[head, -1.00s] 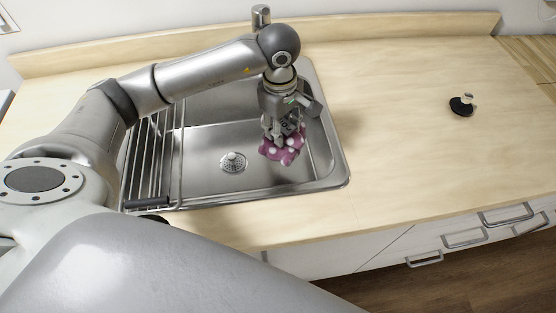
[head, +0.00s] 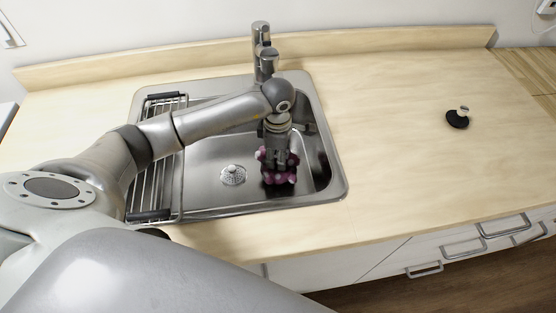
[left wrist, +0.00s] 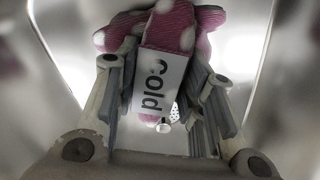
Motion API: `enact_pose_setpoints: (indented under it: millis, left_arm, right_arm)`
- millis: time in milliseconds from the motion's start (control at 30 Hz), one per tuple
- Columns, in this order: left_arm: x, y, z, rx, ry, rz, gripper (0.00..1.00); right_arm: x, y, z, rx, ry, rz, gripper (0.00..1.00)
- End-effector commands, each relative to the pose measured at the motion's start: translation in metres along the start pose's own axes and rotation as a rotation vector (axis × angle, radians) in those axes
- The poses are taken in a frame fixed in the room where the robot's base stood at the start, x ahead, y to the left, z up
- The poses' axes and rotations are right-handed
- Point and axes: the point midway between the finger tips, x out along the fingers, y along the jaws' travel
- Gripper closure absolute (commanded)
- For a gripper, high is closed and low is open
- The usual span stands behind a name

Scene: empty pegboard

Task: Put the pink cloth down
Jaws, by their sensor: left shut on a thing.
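The pink cloth (head: 284,179) with white spots is bunched up low in the right part of the sink basin (head: 210,195). My left gripper (head: 277,163) points down into the basin and is shut on the cloth. In the left wrist view the cloth (left wrist: 172,33) bulges between and beyond the fingers, and a white label reading "cold" (left wrist: 160,80) shows between them. The gripper hides part of the cloth. I cannot tell whether the cloth touches the basin floor. My right gripper is not in view.
A metal drying rack (head: 160,165) lies over the sink's left side. The tap (head: 263,45) stands behind the basin, close to my left arm. A small black-based object (head: 457,119) stands on the right counter. The wooden counter (head: 400,175) is otherwise clear there.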

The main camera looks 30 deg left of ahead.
Motion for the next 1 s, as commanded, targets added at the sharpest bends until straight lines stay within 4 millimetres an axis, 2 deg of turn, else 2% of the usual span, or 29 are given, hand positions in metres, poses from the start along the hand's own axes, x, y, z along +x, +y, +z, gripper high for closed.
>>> enact_pose_setpoints:
  millis: [233,600,633,767,1000]
  left_arm:
    - [0.031,-0.002,0.000,0.000,0.001,-0.003,0.88]
    - [0.038,-0.002,0.000,0.002,0.001,0.000,0.88]
    - [0.037,-0.002,0.000,0.002,0.001,-0.001,0.60]
    - [0.037,-0.002,0.000,0.001,0.001,-0.001,0.44]
    - [0.036,-0.002,0.000,0.001,0.001,-0.001,0.41]
  right_arm:
    - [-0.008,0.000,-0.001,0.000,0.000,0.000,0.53]
    - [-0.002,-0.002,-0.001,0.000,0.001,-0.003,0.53]
    - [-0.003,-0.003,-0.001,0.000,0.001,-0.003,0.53]
    - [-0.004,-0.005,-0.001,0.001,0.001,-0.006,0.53]
    - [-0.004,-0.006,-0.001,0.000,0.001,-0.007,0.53]
